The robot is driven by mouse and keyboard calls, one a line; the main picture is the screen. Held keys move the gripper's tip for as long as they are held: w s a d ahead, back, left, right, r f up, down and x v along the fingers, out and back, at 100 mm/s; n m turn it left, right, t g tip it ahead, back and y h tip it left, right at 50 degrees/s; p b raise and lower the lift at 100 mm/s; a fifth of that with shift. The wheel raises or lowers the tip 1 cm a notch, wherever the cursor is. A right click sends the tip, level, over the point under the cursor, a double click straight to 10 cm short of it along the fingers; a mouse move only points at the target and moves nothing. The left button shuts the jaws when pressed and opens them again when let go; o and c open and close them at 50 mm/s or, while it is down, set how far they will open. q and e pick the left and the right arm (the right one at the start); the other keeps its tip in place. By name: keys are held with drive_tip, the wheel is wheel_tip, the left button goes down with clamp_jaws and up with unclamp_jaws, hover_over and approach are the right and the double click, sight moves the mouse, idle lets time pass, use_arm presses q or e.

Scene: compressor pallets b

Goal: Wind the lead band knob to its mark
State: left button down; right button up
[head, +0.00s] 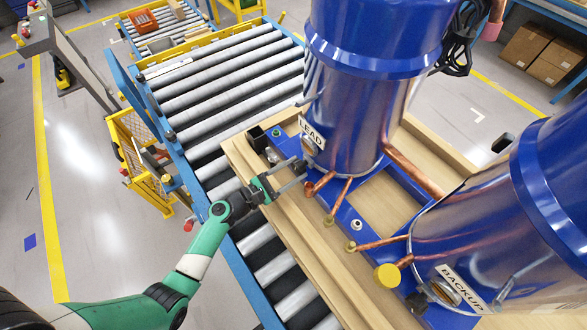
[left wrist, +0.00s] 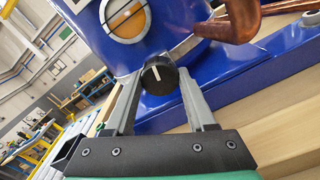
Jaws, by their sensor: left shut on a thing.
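The lead compressor (head: 345,125) is a tall blue cylinder with a LEAD plate (head: 312,133); its blue shell also shows in the left wrist view (left wrist: 185,20). The lead band knob (left wrist: 158,74) is round and black, with a white pointer line that points up and slightly left in the left wrist view. My left gripper (head: 300,168) is at the foot of the lead compressor. In the left wrist view its two grey fingers (left wrist: 160,88) are shut on the knob, one on each side. My right gripper is in neither view.
Copper pipes (head: 338,203) run close to the right of my left gripper. The backup compressor (head: 485,240) stands at the right, with a yellow cap (head: 387,275) near it. An orange-and-white round window (left wrist: 127,22) sits above the knob.

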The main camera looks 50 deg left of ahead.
use_arm(q)
drive_tip(key=shift+c, duration=1.2)
unclamp_jaws()
drive_tip(key=s+a, duration=0.1)
drive_tip(key=s, duration=1)
drive_tip(key=shift+s+a, duration=0.15)
drive_tip(key=shift+s, duration=0.1)
